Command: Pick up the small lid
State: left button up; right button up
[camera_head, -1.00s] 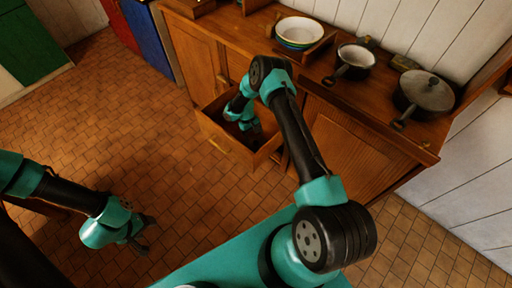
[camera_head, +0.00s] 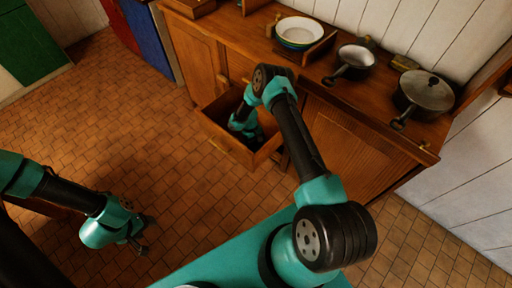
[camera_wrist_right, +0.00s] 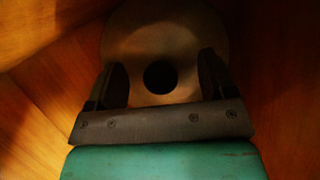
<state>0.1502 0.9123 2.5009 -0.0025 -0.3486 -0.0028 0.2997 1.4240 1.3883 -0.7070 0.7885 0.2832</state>
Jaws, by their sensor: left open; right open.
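The small lid (camera_wrist_right: 165,35) shows in the right wrist view as a dull round disc with a dark round knob (camera_wrist_right: 160,77). It lies inside the open wooden drawer (camera_head: 229,148). My right gripper (camera_wrist_right: 162,70) is open, with one finger on each side of the knob; I cannot tell whether they touch it. In the head view my right gripper is down in the drawer and mostly hidden by the arm and drawer walls. My left gripper (camera_head: 146,237) is open and empty above the tiled floor at the lower left.
The counter (camera_head: 225,30) above the drawer carries a stack of bowls (camera_head: 299,31), a small open saucepan (camera_head: 355,58) and a larger lidded pan (camera_head: 427,92). The drawer walls stand close around my right gripper. The tiled floor (camera_head: 110,130) at left is clear.

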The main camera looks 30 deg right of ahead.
jog(key=shift+s+f, duration=0.1)
jog(key=c, duration=1.4)
jog(key=shift+o, duration=0.2)
jog(key=shift+w+r, duration=0.35)
jog(key=shift+w, duration=0.05)
jog(key=w+r, duration=0.3)
jog(key=w, duration=0.3)
jog(key=w+a+r, duration=0.1)
jog(key=w+r, duration=0.3)
jog(key=w, duration=0.3)
jog(key=shift+w+a+r, duration=0.15)
jog(key=shift+a+r, duration=0.1)
jog(key=shift+a, duration=0.05)
